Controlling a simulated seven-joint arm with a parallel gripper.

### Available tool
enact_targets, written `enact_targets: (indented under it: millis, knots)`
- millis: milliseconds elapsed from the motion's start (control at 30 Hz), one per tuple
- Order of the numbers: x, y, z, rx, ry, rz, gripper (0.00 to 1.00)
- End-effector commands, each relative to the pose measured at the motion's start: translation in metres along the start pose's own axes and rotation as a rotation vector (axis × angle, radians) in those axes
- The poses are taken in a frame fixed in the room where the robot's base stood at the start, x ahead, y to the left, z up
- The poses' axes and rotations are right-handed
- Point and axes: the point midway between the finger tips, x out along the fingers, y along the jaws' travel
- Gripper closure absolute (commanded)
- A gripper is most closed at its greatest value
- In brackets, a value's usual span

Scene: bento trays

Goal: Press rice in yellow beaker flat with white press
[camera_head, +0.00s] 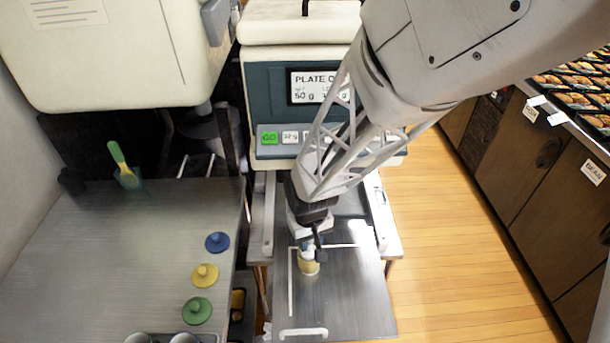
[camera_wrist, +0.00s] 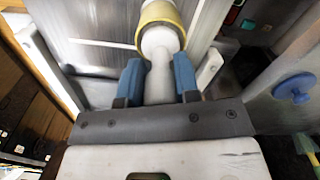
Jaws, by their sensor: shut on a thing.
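The yellow beaker (camera_head: 309,267) stands on the metal plate below the dispensing machine. Its yellow rim shows in the wrist view (camera_wrist: 166,11). My gripper (camera_head: 308,238) is right above the beaker. In the wrist view its blue fingers (camera_wrist: 158,82) are shut on the handle of the white press (camera_wrist: 160,75). The press points down at the beaker, and its wide white head is at or inside the beaker's opening. The rice is hidden by the press, so I cannot tell how flat it is.
Blue (camera_head: 217,242), yellow (camera_head: 205,275) and green (camera_head: 197,311) knobbed lids lie on the left counter (camera_head: 110,250). A green-handled tool stands in a holder (camera_head: 129,179) at its back. The dispensing machine (camera_head: 272,110) with a screen stands behind. White rails border the plate.

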Motion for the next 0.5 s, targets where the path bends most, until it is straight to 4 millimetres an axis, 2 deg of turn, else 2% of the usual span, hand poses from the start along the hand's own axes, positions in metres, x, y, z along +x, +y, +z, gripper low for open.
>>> enact_targets:
  millis: [500]
  knots:
    - [0.0095,0.0,0.0001,0.0,0.0,0.0,0.89]
